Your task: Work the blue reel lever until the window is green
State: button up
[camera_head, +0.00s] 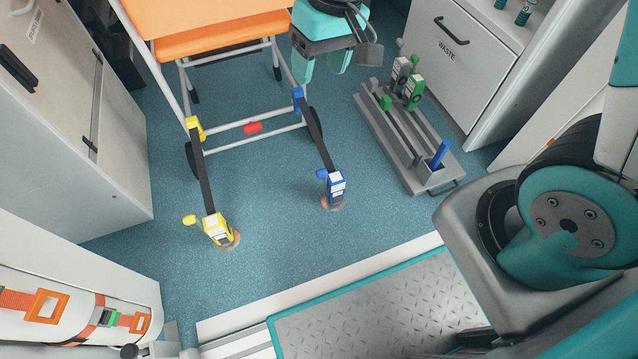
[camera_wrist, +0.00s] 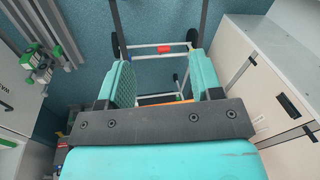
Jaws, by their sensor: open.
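The blue reel (camera_head: 337,188) stands on the floor in the head view, its small blue lever (camera_head: 321,173) sticking out on its left side. A dark strap (camera_head: 316,135) runs from it to a blue hook (camera_head: 297,97) on the wheeled frame. The colour of its window is too small to tell. My gripper (camera_head: 323,64) is above and behind the reel, open, fingers pointing down and apart from the lever. In the wrist view my gripper (camera_wrist: 159,62) shows two teal fingers with nothing held between them. The reel is outside that view.
A yellow reel (camera_head: 217,229) with its own strap stands to the left. An orange-topped wheeled frame (camera_head: 213,45) is behind. A grey rack (camera_head: 400,140) with green and grey pieces and a blue upright stands right. Cabinets flank both sides. Floor between the reels is clear.

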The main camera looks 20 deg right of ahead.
aim_at(320, 170)
jog(key=w+d+f+m+b, duration=0.1)
jog(key=w+f+b, duration=0.2)
jog(key=f, duration=1.2)
jog(key=w+d+f+m+h+b, duration=0.1)
jog(key=w+f+b, duration=0.1)
jog(key=f+b, duration=0.7)
jog(key=w+d+f+h+b, duration=0.1)
jog(key=w+f+b, duration=0.2)
jog(key=f, duration=1.8)
jog(key=shift+w+d+f+m+b, duration=0.15)
jog(key=shift+w+d+m+b, duration=0.2)
jog(key=shift+b, duration=1.75)
grip_shut()
jog(key=shift+a, duration=0.1)
